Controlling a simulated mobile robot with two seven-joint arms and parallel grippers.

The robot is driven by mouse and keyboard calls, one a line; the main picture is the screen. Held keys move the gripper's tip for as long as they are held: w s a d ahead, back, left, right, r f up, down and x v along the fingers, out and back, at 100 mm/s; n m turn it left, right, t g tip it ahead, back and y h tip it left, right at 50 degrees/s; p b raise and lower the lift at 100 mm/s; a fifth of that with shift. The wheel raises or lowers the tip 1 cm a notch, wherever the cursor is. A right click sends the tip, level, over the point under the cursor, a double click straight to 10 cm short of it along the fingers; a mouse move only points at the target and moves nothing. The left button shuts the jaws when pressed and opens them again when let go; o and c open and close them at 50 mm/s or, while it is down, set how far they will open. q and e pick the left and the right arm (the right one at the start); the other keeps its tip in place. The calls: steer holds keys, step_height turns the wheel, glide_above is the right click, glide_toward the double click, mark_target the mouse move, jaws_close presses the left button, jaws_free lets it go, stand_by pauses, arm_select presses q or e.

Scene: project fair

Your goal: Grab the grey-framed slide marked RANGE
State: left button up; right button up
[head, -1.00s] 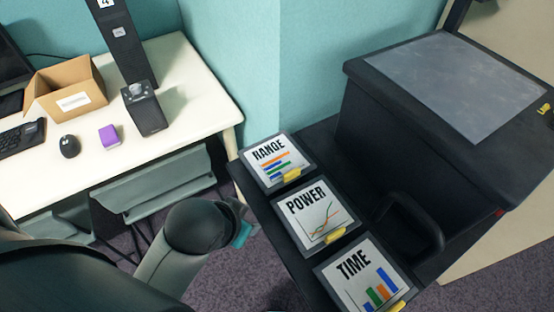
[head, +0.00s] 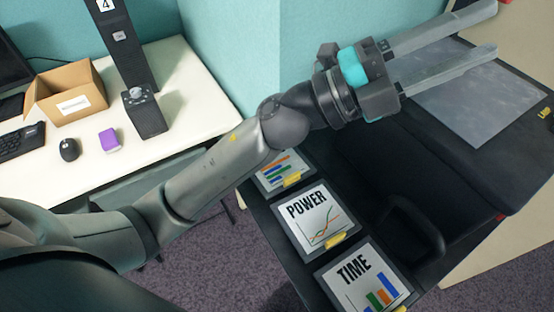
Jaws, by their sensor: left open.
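The grey-framed RANGE slide (head: 275,175) lies on the dark surface, at the far end of a row of slides. My left arm crosses over it and hides its title; only its lower part with coloured bars and a yellow tab shows. The POWER slide (head: 318,218) lies just below it in the picture, and the TIME slide (head: 361,277) is nearest. My left gripper (head: 490,30) is open and empty, past the RANGE slide to the upper right, above the grey-topped black case. My right gripper is not in view.
The black case with a grey top panel (head: 475,105) stands right of the slides, a dark handle (head: 415,228) beside them. A white desk (head: 190,80) at left holds a cardboard box (head: 68,98), a mouse (head: 69,149), a purple block (head: 109,140) and a dark stand (head: 145,115).

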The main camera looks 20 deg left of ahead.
arm_select(q)
steer(key=s+d+f+m+g+y, duration=0.2)
steer(key=s+d+f+m+g, duration=0.2)
steer(key=m+g, duration=0.5)
steer(key=m+y+b, duration=0.1)
steer(key=m+y, duration=0.2)
steer(key=y, duration=1.8)
glide_above(292, 175)
steer(key=f, duration=2.5)
steer(key=shift+w+f, duration=0.3)
steer(key=f, duration=0.4)
steer(key=shift+s+f+b, duration=0.1)
steer(key=shift+s+b, duration=0.25)
steer(key=shift+s, duration=0.05)
steer(key=shift+f, duration=0.5)
jaws_close()
